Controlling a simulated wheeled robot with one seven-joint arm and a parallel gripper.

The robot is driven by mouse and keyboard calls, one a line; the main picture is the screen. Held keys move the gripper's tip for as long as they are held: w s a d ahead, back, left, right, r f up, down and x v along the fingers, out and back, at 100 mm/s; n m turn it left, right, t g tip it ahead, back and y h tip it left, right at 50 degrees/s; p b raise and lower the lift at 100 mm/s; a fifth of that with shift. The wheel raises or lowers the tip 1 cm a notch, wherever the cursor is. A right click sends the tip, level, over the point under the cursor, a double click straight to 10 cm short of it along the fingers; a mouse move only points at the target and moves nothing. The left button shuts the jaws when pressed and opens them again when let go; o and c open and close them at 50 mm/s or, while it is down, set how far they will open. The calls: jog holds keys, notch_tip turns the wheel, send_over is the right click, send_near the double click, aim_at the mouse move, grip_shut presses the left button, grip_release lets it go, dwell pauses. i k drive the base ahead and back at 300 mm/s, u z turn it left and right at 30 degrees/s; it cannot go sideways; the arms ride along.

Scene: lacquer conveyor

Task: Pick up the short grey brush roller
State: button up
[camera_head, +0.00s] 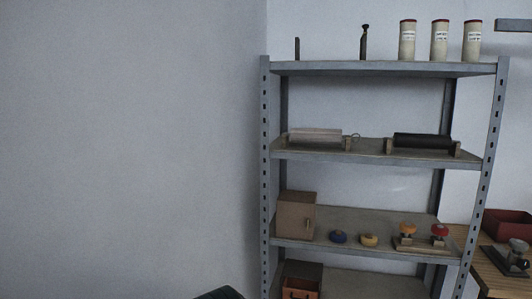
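A pale grey roller (315,135) lies on its side on wooden supports, at the left of the second shelf from the top. Its surface is too small to tell whether it is a brush. A black roller (422,141) lies on similar supports at the right of the same shelf. A small dark upright piece (297,49) stands at the left of the top shelf, with a taller dark one (364,44) to its right. My gripper is not in view; a dark rounded shape at the bottom edge may be part of my arm.
The grey metal shelf rack (400,70) stands against the wall. Several pale labelled cylinders (439,41) stand on top. Lower down are a brown box (296,216) and knobbed parts (439,232). A wooden table (484,262) with a red tray (508,225) is at right.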

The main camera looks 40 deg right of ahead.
aim_at(310, 135)
jog(key=z, duration=0.9)
jog(key=i, duration=0.9)
jog(key=z, duration=0.7)
